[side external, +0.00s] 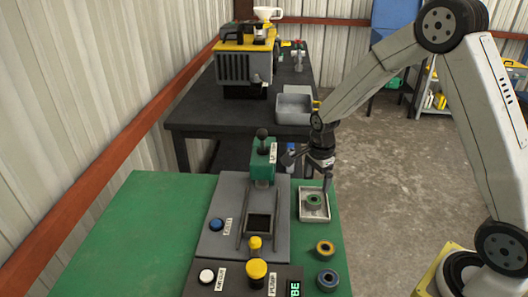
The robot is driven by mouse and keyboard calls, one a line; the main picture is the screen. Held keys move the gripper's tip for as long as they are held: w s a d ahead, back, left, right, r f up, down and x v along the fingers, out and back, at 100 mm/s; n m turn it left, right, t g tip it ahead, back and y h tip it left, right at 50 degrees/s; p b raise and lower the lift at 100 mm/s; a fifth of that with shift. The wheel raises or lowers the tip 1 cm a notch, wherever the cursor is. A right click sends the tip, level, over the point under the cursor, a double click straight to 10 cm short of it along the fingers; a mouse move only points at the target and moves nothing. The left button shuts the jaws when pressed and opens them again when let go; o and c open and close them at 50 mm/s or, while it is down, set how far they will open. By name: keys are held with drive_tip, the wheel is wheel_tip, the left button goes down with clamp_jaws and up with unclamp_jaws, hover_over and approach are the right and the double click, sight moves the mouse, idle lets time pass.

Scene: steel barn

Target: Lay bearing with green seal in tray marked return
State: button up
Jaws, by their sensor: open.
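The bearing with the green seal (314,200) lies flat inside a small pale tray (304,217) on the right side of the green table. I cannot read any marking on this tray, so I cannot tell if it is the one marked return. My gripper (309,172) is open just above the far end of the tray, with one finger out to the left and one pointing down near the tray's right side. It looks empty and apart from the bearing.
A bearing with a yellow-orange seal (325,248) and one with a blue seal (327,279) sit nearer the front. The green table's left side (140,225) is clear.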

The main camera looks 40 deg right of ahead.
drive_tip(key=shift+r, duration=2.45)
drive_tip(key=shift+s, duration=0.1)
drive_tip(key=s+a+n+t, duration=0.1)
drive_tip(key=s+a+n, duration=0.2)
drive_tip(key=s+n, duration=0.4)
drive_tip(key=s+a+r+n+t, duration=0.1)
drive_tip(key=s+a+n, duration=0.3)
drive_tip(key=n, duration=0.9)
drive_tip(key=s, duration=0.2)
drive_tip(key=shift+s+t, duration=0.3)
drive_tip(key=shift+s, duration=0.1)
